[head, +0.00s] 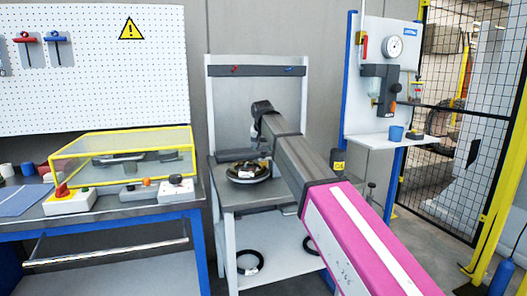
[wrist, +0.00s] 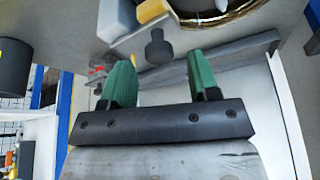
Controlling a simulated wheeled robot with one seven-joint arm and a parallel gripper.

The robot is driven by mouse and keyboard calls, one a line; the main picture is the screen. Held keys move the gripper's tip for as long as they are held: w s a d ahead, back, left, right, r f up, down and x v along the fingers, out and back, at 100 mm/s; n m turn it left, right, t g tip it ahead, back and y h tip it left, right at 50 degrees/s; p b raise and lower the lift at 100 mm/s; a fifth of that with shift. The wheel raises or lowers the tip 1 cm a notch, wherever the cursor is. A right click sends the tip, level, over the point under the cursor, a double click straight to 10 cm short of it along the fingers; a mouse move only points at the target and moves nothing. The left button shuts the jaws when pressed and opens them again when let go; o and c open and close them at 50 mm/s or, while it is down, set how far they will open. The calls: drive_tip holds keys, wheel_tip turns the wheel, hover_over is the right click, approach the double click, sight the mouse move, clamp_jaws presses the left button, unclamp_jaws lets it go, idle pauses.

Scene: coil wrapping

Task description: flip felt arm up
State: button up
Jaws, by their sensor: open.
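In the wrist view, my gripper (wrist: 160,62) is open, with two green fingers standing apart and nothing held between them. A dark round knob on a short stem (wrist: 158,48) shows between and just beyond the fingertips; contact is not visible. A coil (wrist: 215,8) lies beyond it at the top edge, partly cut off. In the head view, the coil (head: 248,174) sits on the grey wrapping stand (head: 229,194). My arm crosses in front of the stand and hides part of it. I cannot clearly make out the felt arm in either view.
A yellow-framed clear cover (head: 122,141) stands on the left bench. A gauge panel with a shelf (head: 378,141) is at the right, holding a blue cup (head: 396,133). A yellow block (wrist: 152,10) and a grey block (wrist: 118,18) are near the knob.

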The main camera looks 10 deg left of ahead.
drive_tip(key=shift+x, duration=1.05)
clamp_jaws()
